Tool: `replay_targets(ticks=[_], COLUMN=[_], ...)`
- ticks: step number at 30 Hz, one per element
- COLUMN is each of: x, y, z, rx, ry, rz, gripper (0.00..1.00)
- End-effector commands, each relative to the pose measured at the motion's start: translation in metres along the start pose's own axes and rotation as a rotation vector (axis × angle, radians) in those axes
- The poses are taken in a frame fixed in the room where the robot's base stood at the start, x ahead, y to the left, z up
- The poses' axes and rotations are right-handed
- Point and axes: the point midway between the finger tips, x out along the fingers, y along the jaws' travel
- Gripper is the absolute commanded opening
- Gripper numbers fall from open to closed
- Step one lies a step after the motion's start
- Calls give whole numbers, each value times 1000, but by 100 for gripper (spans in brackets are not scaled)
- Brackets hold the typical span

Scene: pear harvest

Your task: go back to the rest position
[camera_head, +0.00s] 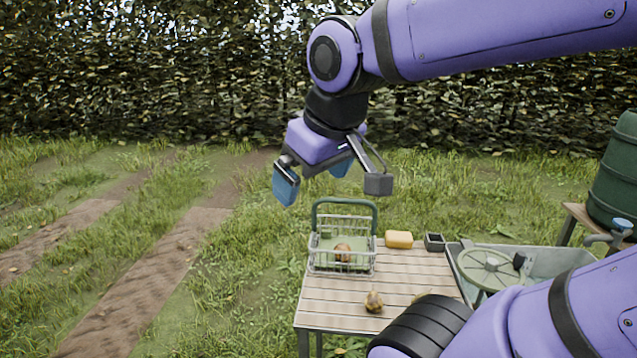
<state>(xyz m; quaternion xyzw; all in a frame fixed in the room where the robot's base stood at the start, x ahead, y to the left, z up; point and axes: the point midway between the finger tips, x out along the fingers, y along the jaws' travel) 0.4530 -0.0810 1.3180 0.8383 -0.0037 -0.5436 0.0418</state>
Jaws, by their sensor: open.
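My gripper (313,183) hangs at the end of my purple arm, above and a little to the left of the basket. Its blue-tipped fingers are apart with nothing seen between them. The wire basket (314,262) with a green handle stands on the slatted wooden table (330,306). A brownish pear (343,253) lies in the basket. Another brownish pear (374,302) lies on the table in front of it. My lower arm link hides the table's front right part.
A yellow sponge (399,239) and a small dark box (434,242) sit at the table's back edge. A grey basin (560,261) with a round wheel-like rack stands to the right, near a green barrel (618,180). A hedge rises behind; grass and dirt strips lie left.

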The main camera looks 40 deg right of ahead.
Motion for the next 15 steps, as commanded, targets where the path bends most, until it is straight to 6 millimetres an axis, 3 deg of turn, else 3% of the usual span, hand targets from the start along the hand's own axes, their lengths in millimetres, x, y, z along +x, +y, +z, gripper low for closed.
replay_targets(ticks=[6,15], x=[-9,-9], y=[-12,-13], z=[21,22], rx=[64,71], ry=[39,41], rz=[-49,-54], gripper=[100,100])
